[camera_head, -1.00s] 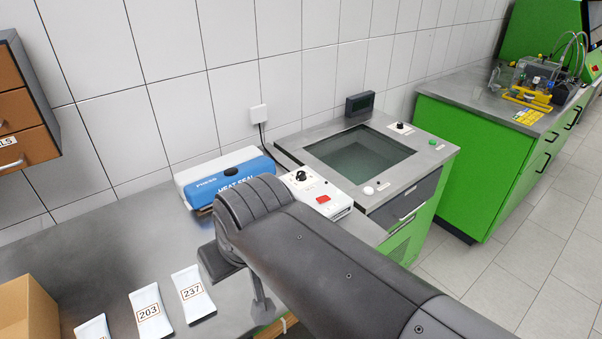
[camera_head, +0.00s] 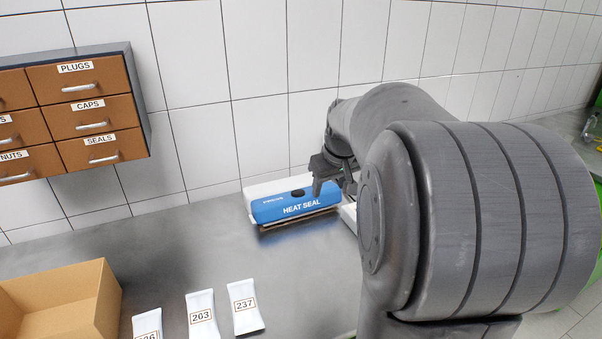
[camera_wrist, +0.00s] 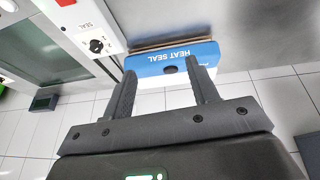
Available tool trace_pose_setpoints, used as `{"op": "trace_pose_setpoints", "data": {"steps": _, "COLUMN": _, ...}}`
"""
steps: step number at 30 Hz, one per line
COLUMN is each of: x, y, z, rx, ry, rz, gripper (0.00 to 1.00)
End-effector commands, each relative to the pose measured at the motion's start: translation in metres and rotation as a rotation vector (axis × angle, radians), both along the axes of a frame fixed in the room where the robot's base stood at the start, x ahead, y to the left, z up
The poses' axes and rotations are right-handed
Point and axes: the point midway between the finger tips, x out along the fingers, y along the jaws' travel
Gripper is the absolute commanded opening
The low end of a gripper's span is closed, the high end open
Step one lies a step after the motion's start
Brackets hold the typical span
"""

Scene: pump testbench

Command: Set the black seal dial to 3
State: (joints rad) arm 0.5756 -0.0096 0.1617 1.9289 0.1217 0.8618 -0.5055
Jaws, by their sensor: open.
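The black seal dial (camera_wrist: 96,46) is a round knob on a white control panel marked SEAL, at the upper left in the wrist view. Its numbers are too small to read, so its setting cannot be told. My gripper (camera_wrist: 163,74) is open and empty. It is over the blue heat sealer (camera_wrist: 172,58), to the right of the dial in the wrist view and apart from it. In the head view my gripper (camera_head: 325,183) is at the right end of the sealer (camera_head: 282,206). My arm hides the dial there.
A red button (camera_wrist: 65,3) is on the same white panel. Several numbered white pouches (camera_head: 203,320) and an open cardboard box (camera_head: 100,297) are at the front left. Brown drawers (camera_head: 105,115) hang on the wall. The metal bench (camera_head: 165,250) between is clear.

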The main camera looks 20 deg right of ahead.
Motion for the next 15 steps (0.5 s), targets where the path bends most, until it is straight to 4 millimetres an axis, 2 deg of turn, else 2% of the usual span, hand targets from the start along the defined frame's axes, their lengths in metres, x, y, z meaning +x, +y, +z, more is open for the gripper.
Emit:
{"op": "trace_pose_setpoints", "data": {"steps": 1, "x": 0.010, "y": -0.023, "z": -0.009, "rx": 0.009, "ry": 0.007, "rz": -0.009, "gripper": 0.54}}
{"op": "trace_pose_setpoints", "data": {"steps": 6, "x": 0.037, "y": -0.092, "z": -0.035, "rx": 0.032, "ry": 0.005, "rz": -0.009, "gripper": 0.54}}
{"op": "trace_pose_setpoints", "data": {"steps": 9, "x": 0.047, "y": -0.132, "z": -0.052, "rx": 0.047, "ry": -0.001, "rz": -0.013, "gripper": 0.54}}
{"op": "trace_pose_setpoints", "data": {"steps": 12, "x": 0.052, "y": -0.165, "z": -0.067, "rx": 0.058, "ry": -0.010, "rz": -0.014, "gripper": 0.54}}
{"op": "trace_pose_setpoints", "data": {"steps": 15, "x": 0.053, "y": -0.188, "z": -0.078, "rx": 0.066, "ry": -0.017, "rz": -0.016, "gripper": 0.54}}
